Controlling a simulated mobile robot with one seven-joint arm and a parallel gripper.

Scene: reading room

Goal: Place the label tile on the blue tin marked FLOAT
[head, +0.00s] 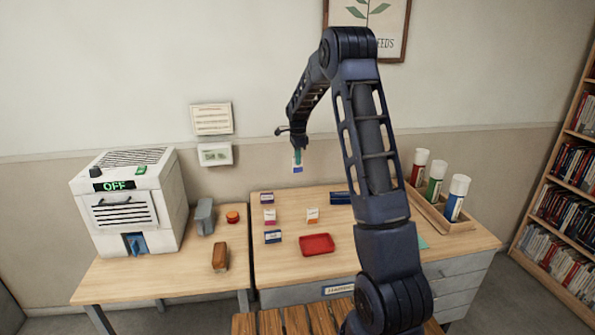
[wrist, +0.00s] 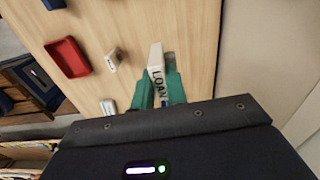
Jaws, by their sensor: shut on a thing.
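My gripper (head: 297,160) is raised above the back of the desk, its teal fingers shut on a small white label tile (head: 297,170) with a blue part. In the wrist view the fingers (wrist: 164,90) close around a white piece (wrist: 156,62) with black lettering that seems to read LOAN. A dark blue box or tin (head: 340,198) stands on the desk to the right, partly hidden by my arm. No FLOAT marking can be read on either. The held tile is clear of the desk.
A red tray (head: 317,244) lies mid-desk, near small blocks with magenta (head: 270,217) and orange (head: 313,215) marks. Three capped cylinders stand in a wooden rack (head: 463,222) at right. A white machine (head: 116,207) stands on the left table.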

